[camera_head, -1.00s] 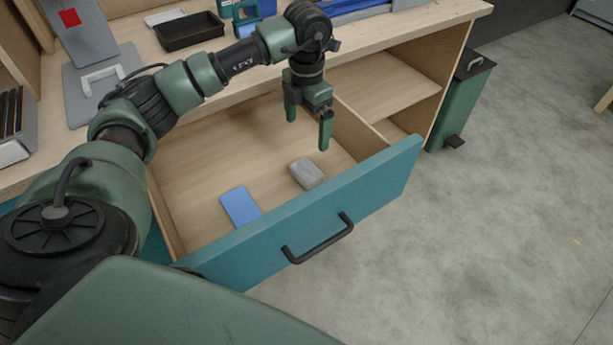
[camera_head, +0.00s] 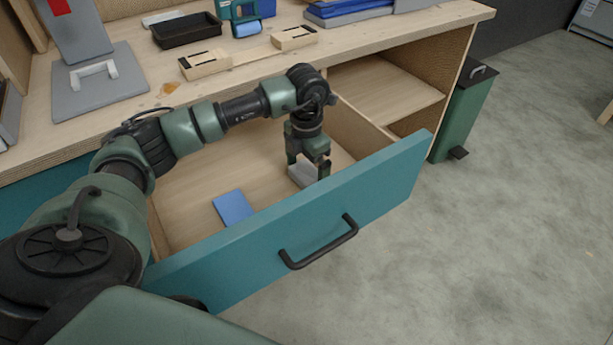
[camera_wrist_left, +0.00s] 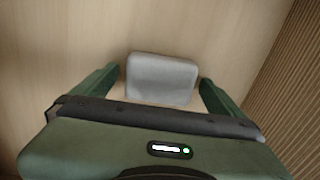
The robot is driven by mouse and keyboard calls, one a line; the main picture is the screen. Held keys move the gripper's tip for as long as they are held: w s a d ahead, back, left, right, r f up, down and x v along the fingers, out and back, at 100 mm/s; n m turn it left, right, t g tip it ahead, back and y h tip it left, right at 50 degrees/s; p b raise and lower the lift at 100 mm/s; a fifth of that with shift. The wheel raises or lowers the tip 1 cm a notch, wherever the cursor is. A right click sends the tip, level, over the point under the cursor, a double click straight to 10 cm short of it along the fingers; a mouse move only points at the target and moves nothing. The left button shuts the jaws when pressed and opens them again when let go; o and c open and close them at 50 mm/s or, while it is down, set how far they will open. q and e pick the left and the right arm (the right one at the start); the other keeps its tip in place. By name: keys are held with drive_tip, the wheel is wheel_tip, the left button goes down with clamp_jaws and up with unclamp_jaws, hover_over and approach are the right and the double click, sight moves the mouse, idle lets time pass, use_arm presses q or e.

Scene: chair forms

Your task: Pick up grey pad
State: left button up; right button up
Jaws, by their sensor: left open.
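The grey pad (camera_head: 303,174) lies on the floor of the open drawer (camera_head: 290,240), near its front panel. It is partly hidden by my left gripper in the head view. My left gripper (camera_head: 308,168) points down into the drawer over the pad, its jaws open. In the left wrist view the grey pad (camera_wrist_left: 161,79) shows as a rounded block between the two open fingers of my left gripper (camera_wrist_left: 160,88). A gap shows on each side of the pad. My right gripper is not in view.
A blue pad (camera_head: 233,207) lies in the drawer to the left of the grey pad. The drawer's front panel stands close to my gripper. The worktop (camera_head: 130,115) above holds a black tray (camera_head: 186,30) and wooden blocks (camera_head: 205,63). A green bin (camera_head: 464,112) stands at the right.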

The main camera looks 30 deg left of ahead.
use_arm(q)
drive_tip(key=shift+f, duration=0.25)
drive_tip(key=c, duration=1.4)
drive_tip(key=shift+o, duration=0.2)
drive_tip(key=shift+r, duration=0.15)
